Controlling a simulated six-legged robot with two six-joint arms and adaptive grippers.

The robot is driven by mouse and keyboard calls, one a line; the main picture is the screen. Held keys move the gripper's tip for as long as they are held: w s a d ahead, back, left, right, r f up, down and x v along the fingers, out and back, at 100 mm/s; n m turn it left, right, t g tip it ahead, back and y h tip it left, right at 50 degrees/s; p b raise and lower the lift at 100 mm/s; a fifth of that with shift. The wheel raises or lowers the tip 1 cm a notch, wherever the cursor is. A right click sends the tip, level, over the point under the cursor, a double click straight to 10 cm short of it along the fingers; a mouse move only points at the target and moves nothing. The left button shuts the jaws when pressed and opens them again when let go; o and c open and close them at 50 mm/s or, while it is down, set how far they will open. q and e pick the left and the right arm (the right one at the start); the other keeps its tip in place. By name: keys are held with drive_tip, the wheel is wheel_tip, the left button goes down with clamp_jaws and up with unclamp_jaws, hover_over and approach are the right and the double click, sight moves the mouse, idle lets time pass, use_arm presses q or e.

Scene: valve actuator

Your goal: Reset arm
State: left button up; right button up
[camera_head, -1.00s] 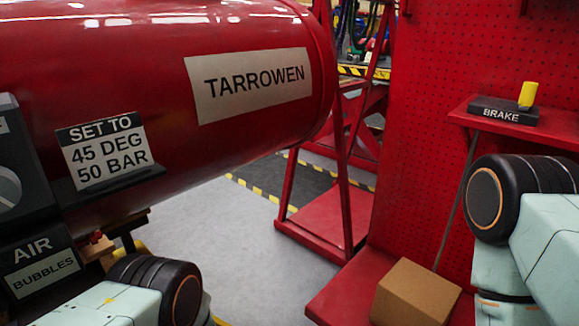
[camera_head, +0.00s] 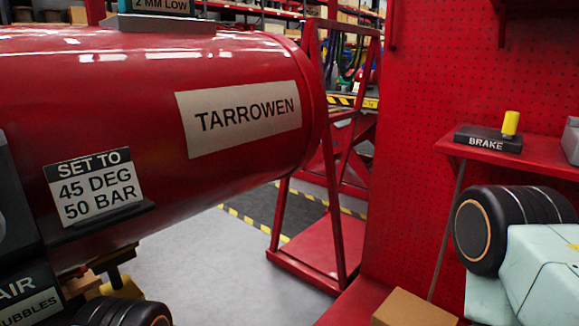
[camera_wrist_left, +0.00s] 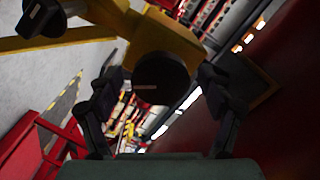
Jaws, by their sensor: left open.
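My left gripper (camera_wrist_left: 160,82) is open, with its two dark fingers spread apart in the left wrist view. A yellow body with a dark round end (camera_wrist_left: 162,80) shows between the fingers. I cannot tell whether they touch it. A yellow arm-like part with a dark end (camera_wrist_left: 45,18) reaches to the upper left. In the head view, part of my left arm (camera_head: 122,314) shows at the bottom left, and its gripper is out of view. My right arm (camera_head: 505,235) is at the right edge, with its gripper out of view.
A large red tank (camera_head: 90,85) labelled TARROWEN fills the left. A SET TO 45 DEG 50 BAR sign (camera_head: 96,187) stands before it. A BRAKE block (camera_head: 488,138) with a yellow knob (camera_head: 510,122) sits on a red shelf. A cardboard box (camera_head: 413,308) is low right. Grey floor is clear between.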

use_arm(q)
drive_tip(key=v, duration=1.1)
drive_tip(key=x, duration=1.1)
drive_tip(key=shift+w+a, duration=0.15)
drive_tip(key=shift+a, duration=0.15)
drive_tip(key=shift+w, duration=0.15)
drive_tip(key=n, duration=1)
drive_tip(key=shift+n, duration=0.4)
drive_tip(key=n, duration=0.3)
drive_tip(key=shift+p, duration=0.4)
drive_tip(key=n+p, duration=0.1)
drive_tip(key=n, duration=0.2)
drive_tip(key=shift+w+d+n, duration=0.1)
drive_tip(key=shift+n, duration=0.3)
drive_tip(key=shift+p, duration=0.3)
drive_tip(key=shift+f, duration=0.1)
